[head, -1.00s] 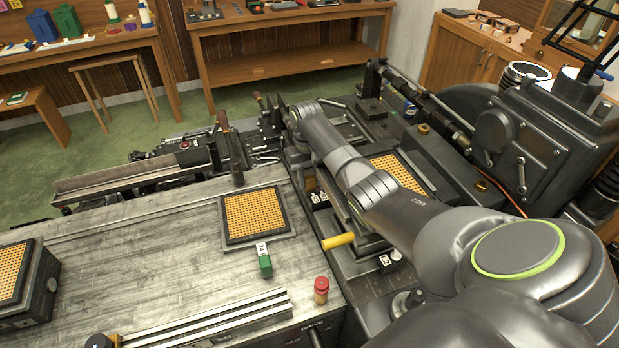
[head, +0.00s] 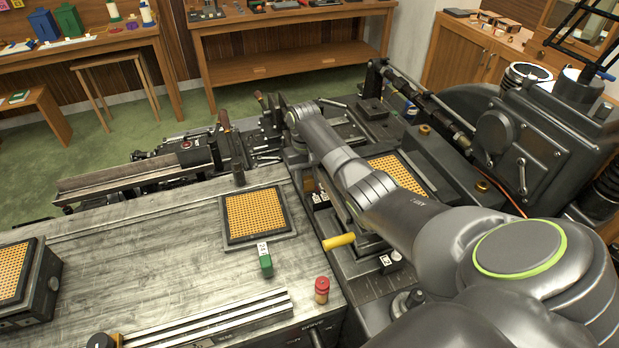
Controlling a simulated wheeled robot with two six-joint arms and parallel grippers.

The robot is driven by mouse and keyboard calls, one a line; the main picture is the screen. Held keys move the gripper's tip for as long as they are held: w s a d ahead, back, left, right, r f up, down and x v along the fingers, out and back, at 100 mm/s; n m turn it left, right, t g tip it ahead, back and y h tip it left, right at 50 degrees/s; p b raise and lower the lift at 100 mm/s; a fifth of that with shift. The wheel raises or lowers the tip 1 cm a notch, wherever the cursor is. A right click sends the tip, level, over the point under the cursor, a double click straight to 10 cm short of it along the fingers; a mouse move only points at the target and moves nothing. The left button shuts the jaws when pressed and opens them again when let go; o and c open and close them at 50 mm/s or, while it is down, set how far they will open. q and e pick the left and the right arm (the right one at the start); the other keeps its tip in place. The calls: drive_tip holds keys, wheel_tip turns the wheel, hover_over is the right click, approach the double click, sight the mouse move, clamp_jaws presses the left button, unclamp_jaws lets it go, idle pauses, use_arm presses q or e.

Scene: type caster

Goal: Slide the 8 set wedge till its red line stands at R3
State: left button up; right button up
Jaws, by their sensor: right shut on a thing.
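My right arm comes in from the lower right and reaches over the casting machine. Its gripper (head: 271,118) is at the far end of the arm, low among dark machine parts. It is shut on a small part that I take to be the 8 set wedge, though the part is too dark and small to make out. I cannot read its red line or the R3 mark. My left gripper is not in view.
A yellow handle (head: 339,241) sticks out beside my arm. A long trough (head: 130,180) lies left of the gripper.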

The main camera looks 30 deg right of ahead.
drive_tip(key=shift+w+a, duration=0.2)
drive_tip(key=shift+a, duration=0.6)
drive_tip(key=o, duration=1.2)
drive_tip(key=shift+r, duration=0.15)
drive_tip(key=r, duration=0.2)
drive_tip(key=r+b, duration=0.1)
drive_tip(key=r, duration=0.2)
drive_tip(key=w+r, duration=0.1)
drive_tip(key=r, duration=0.2)
drive_tip(key=shift+d, duration=0.15)
drive_tip(key=r+p, duration=0.2)
drive_tip(key=r, duration=0.1)
drive_tip(key=r+p, duration=0.2)
drive_tip(key=r, duration=0.1)
drive_tip(key=w+r+p, duration=0.1)
drive_tip(key=r+p, duration=0.1)
drive_tip(key=r, duration=0.1)
drive_tip(key=shift+d+p, duration=0.1)
drive_tip(key=shift+p, duration=0.25)
